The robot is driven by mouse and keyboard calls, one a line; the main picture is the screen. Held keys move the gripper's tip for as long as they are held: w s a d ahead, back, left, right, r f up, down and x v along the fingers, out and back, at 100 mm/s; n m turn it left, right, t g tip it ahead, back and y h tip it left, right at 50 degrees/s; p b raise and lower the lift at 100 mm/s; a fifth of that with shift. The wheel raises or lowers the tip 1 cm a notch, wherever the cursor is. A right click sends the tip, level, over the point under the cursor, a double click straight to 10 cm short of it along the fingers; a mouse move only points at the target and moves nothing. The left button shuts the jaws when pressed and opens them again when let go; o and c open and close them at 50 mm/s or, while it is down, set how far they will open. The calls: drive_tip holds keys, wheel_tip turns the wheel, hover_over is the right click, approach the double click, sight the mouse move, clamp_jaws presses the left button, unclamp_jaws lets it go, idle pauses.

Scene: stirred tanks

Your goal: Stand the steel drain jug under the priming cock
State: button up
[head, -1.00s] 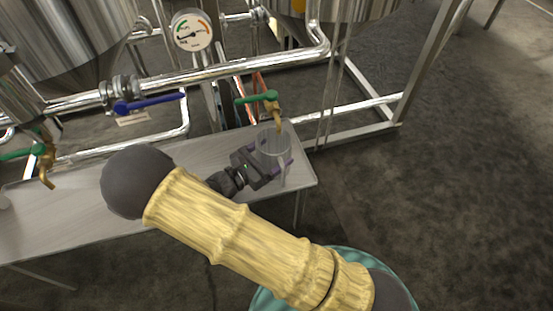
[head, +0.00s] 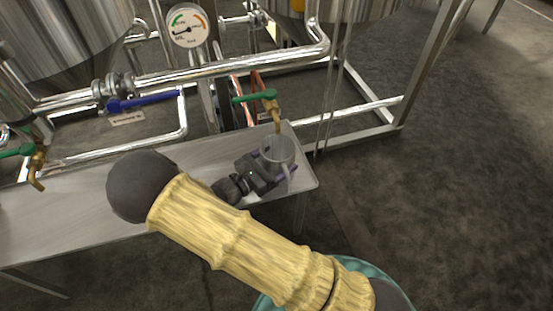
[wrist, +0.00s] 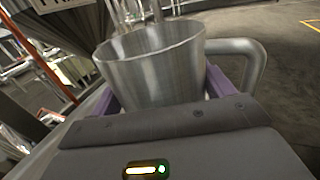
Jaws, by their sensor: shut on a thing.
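The steel drain jug (head: 277,151) is at the right end of the bench, below a brass cock with a green lever (head: 271,103). My gripper (head: 279,172) is shut on the jug, its purple fingers on either side of the body. In the wrist view the jug (wrist: 153,70) is upright with its open mouth up, and its handle (wrist: 248,60) points right. The cock's spout hangs over the jug's mouth. I cannot tell whether the jug's base touches the bench.
The steel bench (head: 60,222) is mostly clear to the left. Another brass cock (head: 37,170) is at the far left. A blue-levered valve (head: 140,102), pipes and a gauge (head: 187,25) stand behind. A steel frame leg (head: 425,75) is at the right.

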drive_tip(key=o, duration=1)
drive_tip(key=shift+s+a+r, duration=0.15)
drive_tip(key=shift+s+a, duration=0.05)
drive_tip(key=shift+a, duration=0.05)
drive_tip(key=p+v, duration=0.5)
drive_tip(key=v, duration=0.5)
drive_tip(key=shift+a, duration=0.1)
drive_tip(key=shift+s+a, duration=0.45)
